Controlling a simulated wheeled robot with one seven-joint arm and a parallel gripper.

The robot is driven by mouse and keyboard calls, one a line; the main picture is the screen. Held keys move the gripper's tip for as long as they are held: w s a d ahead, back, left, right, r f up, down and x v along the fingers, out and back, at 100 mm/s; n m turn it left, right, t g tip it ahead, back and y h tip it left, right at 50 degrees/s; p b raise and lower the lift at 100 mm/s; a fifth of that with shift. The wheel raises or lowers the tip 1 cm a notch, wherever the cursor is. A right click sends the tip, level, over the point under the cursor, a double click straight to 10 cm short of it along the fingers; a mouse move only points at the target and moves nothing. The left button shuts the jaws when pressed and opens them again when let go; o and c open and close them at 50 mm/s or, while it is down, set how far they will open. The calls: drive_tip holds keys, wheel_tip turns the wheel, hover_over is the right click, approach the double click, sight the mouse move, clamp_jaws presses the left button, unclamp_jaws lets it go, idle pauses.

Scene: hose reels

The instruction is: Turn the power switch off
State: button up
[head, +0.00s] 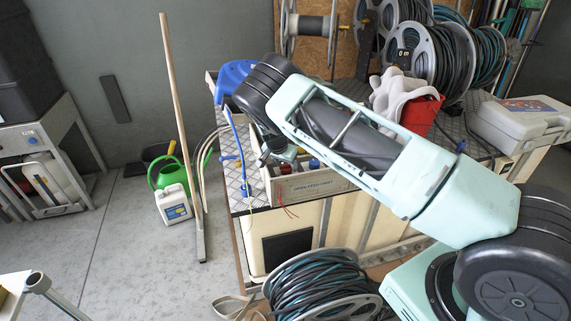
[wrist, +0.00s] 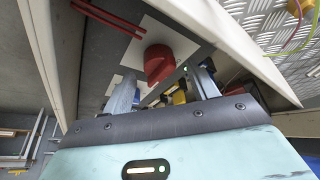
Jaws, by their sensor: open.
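A red knob (wrist: 158,63), which looks like the power switch, sits on a white plate (wrist: 183,38) inside a light-walled box in the wrist view. My gripper (wrist: 165,92) is open, its two fingers apart, with the knob just beyond and between the fingertips. I cannot tell whether a finger touches it. In the head view my gripper (head: 279,153) reaches down into the open labelled box (head: 312,186) on the bench. A small red part (head: 286,167) shows there below my gripper; I cannot tell whether it is the knob. The knob's setting is unclear.
A blue-capped item (head: 314,164) stands in the box. A red bucket (head: 421,115) with a white cloth and a grey case (head: 522,122) are on the bench to the right. Hose reels (head: 435,58) stand behind. Red wires (wrist: 108,17) lie near the knob.

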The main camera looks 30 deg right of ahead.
drive_tip(key=shift+x, duration=0.9)
